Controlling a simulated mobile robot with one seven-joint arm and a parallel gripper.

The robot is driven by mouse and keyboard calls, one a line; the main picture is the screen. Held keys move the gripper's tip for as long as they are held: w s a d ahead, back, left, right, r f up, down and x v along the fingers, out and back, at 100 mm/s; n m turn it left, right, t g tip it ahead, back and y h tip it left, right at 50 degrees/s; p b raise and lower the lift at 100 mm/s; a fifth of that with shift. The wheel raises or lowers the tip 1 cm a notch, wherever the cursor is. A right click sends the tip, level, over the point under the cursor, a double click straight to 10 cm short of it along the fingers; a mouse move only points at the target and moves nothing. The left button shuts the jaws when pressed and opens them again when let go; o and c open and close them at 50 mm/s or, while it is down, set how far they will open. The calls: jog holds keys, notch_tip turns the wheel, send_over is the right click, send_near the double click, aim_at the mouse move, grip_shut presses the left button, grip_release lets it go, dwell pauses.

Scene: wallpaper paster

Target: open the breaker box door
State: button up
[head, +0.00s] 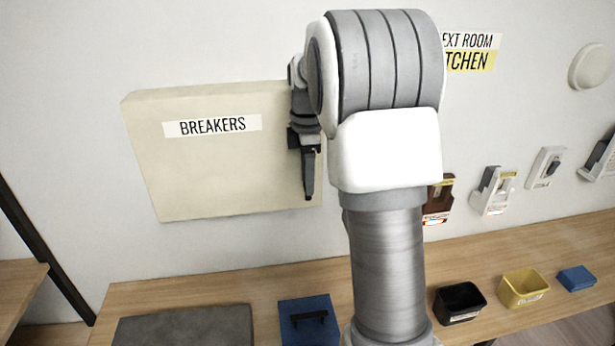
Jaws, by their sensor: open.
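The breaker box (225,170) is a cream, flat box on the wall at left centre in the head view. A label reading BREAKERS is on its door, and the door looks shut. My gripper (308,196) is open and points down in front of the right part of the box. I cannot tell whether it touches the door. My arm hides part of the box's right edge, and no handle shows.
A wooden counter (240,275) runs below the box. On it are a dark grey mat (185,328), a blue box (292,310) with a black handle, a black bin (459,303) and a yellow bin (523,288). Several wall-mounted devices (493,190) are at right.

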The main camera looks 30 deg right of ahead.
grip_shut()
dwell(1.4)
